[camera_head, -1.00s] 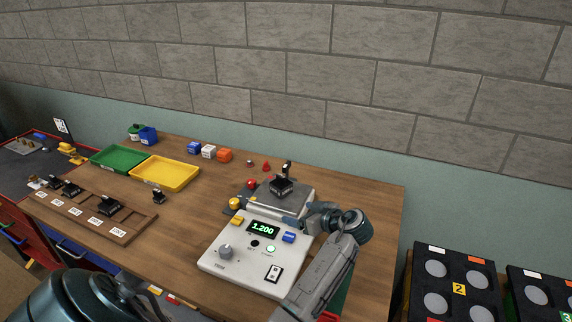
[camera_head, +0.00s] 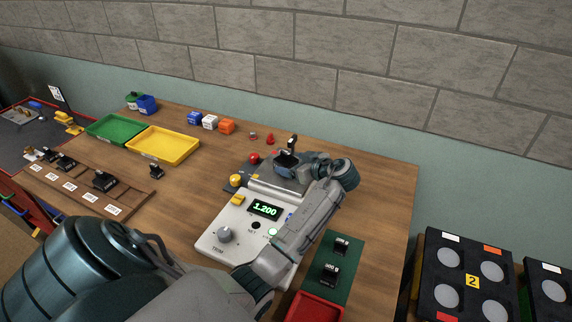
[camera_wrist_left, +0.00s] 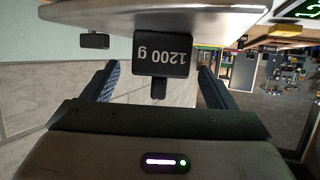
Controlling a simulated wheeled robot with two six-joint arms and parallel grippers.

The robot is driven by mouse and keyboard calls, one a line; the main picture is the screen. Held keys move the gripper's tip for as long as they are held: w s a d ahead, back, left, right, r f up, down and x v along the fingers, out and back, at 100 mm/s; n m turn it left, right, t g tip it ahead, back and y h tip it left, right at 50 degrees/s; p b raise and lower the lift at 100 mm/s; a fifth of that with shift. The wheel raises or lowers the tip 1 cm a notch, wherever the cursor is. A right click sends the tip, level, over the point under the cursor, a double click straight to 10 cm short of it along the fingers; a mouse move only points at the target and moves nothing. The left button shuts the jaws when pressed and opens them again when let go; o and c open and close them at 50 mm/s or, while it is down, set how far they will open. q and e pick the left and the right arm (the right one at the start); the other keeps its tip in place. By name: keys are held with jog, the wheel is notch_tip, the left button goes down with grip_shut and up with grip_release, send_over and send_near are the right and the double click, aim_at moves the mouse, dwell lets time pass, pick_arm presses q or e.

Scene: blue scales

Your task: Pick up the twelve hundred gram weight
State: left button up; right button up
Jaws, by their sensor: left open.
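The black twelve hundred gram weight (camera_head: 288,157) stands on the scale's metal plate, and the scale's display (camera_head: 265,209) reads 1.200. In the left wrist view the weight (camera_wrist_left: 162,57) appears upside down with its "1200 g" label facing the camera. My right gripper is not in view.
A wooden rack (camera_head: 75,194) with several black weights lies at left, with a small weight (camera_head: 156,171) beside it. Green (camera_head: 110,130) and yellow (camera_head: 163,145) trays stand behind. Coloured blocks (camera_head: 210,122) and small red pieces sit behind the scale. A green mat (camera_head: 346,262) holds two weights at right.

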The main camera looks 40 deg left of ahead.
aim_at(291, 162)
pick_arm(q)
jog(key=x, duration=0.4)
jog(key=shift+a+f+b, duration=0.1)
jog(key=shift+b, duration=0.2)
jog(key=c, duration=0.4)
grip_shut()
jog(key=shift+w, duration=0.1)
